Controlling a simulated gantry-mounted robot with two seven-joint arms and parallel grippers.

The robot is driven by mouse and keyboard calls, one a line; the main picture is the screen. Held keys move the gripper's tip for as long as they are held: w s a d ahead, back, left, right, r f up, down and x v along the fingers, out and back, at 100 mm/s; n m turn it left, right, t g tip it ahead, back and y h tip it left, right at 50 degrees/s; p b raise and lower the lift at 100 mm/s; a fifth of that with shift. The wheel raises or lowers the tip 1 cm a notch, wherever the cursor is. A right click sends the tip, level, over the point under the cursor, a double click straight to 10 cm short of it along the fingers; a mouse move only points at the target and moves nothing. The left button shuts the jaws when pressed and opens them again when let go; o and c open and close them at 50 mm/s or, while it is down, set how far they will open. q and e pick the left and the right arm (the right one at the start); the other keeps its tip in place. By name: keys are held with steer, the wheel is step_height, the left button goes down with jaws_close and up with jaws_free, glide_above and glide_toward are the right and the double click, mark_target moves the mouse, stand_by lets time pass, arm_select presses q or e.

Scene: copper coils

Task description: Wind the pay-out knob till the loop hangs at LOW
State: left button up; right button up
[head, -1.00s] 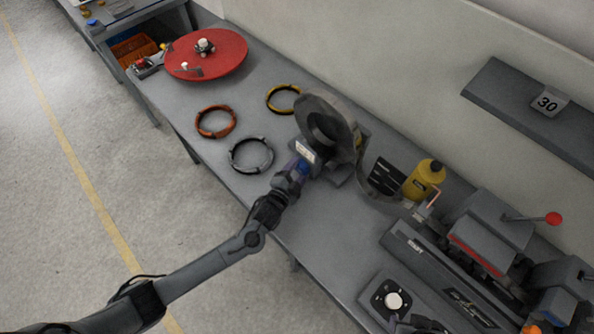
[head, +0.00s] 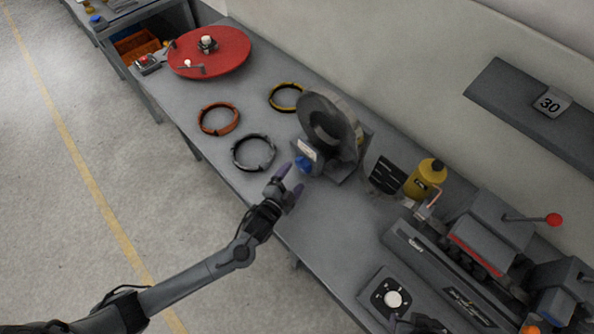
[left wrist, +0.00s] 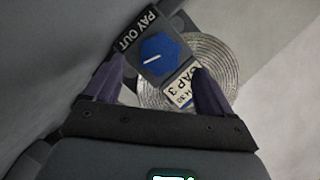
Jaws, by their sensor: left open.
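The blue pay-out knob (head: 303,164) is on the front of the grey coil stand (head: 340,174), below the upright coil (head: 331,121). In the left wrist view the knob (left wrist: 160,54) has a white line and sits beside a PAY OUT label (left wrist: 138,29). My left gripper (head: 287,183) is open and empty, just in front of the knob and apart from it. Its fingers (left wrist: 160,78) flank the knob in the wrist view. A dark slotted plate (head: 386,175) stands right of the coil. I cannot clearly make out the loop or a LOW mark. A dark part of my right gripper (head: 420,325) shows at the bottom edge.
Orange (head: 219,118), grey (head: 253,152) and yellow (head: 286,97) rings lie left of the coil stand. A red turntable (head: 209,53) is at the far end. A yellow bottle (head: 425,179), grey machine (head: 485,246) and dial box (head: 386,298) are to the right.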

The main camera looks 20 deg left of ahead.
arm_select(q)
steer(key=v, duration=0.5)
steer(key=shift+s+r, duration=0.15)
steer(key=shift+s, duration=0.2)
arm_select(e)
steer(key=shift+r, duration=0.15)
steer(key=shift+d, duration=0.1)
